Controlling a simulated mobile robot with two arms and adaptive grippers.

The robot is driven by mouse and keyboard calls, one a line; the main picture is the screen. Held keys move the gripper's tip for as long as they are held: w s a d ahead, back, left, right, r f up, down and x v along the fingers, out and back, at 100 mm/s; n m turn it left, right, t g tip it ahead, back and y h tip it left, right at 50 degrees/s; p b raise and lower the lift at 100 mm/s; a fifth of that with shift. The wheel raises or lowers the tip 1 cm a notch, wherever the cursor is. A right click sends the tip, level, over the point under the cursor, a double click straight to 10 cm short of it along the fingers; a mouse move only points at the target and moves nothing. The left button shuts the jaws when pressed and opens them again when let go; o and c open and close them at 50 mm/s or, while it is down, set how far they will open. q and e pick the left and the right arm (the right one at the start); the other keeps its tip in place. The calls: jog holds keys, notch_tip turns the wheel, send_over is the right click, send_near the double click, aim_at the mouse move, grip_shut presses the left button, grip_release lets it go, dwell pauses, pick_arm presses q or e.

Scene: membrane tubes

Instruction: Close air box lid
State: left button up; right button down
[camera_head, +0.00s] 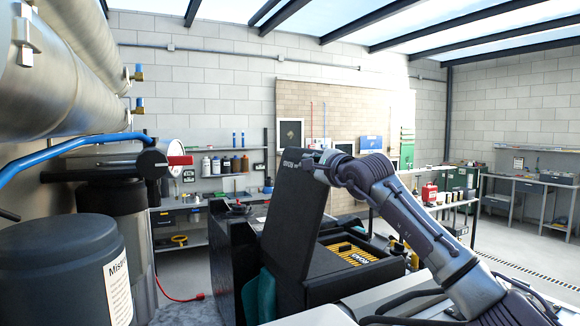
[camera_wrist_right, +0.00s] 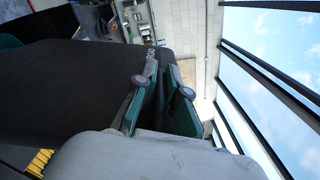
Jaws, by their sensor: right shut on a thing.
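The air box lid (camera_head: 297,215) is a dark flat panel standing raised, nearly upright and slightly tilted, over the open air box (camera_head: 375,272). A yellow pleated filter (camera_head: 350,252) shows inside the box. My right gripper (camera_head: 312,163) is at the lid's top edge, shut on it; the lid hides part of the fingers. In the right wrist view, the lid (camera_wrist_right: 75,90) fills the left side, and the green-padded fingers (camera_wrist_right: 166,75) close at its edge. My left gripper is not in view.
A dark lidded tank (camera_head: 62,255) and large metal pipes (camera_head: 60,80) crowd the left side. Shelves with bottles (camera_head: 225,164) stand behind. A red hose (camera_head: 180,295) lies on the floor left of the machine.

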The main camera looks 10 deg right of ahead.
jog(key=shift+w+d+f+m, duration=0.2)
jog(key=shift+d+m, duration=0.05)
jog(key=shift+d, duration=0.3)
jog(key=shift+w+d+f+m, duration=0.15)
jog(key=shift+w+d+m, duration=0.1)
jog(key=shift+d, duration=0.3)
jog(key=c, duration=1.2)
grip_release()
jog(key=shift+s+a, duration=0.1)
jog(key=shift+c, duration=0.2)
jog(key=shift+r, duration=0.1)
jog(key=v, duration=1.2)
